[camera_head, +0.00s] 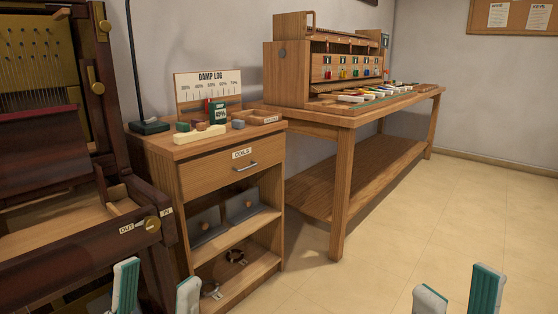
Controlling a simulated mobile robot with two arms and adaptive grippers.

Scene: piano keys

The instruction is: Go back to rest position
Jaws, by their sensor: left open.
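My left gripper (156,291) shows at the bottom left of the head view. Its two green-and-white fingers stand apart with nothing between them, in front of the drawer cabinet (213,173) and the dark wooden piano frame (145,205). My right gripper (457,294) shows at the bottom right, over the tiled floor. Its two fingers are also apart and empty. Only the finger ends show; the rest of both arms is out of the frame. Neither gripper visibly touches anything.
The cabinet bears a damp log board (208,87), a green meter (217,113) and small blocks. A long wooden workbench (345,119) with a rack (340,68) and several tools stands behind, along the wall. The floor (450,225) at the right is clear.

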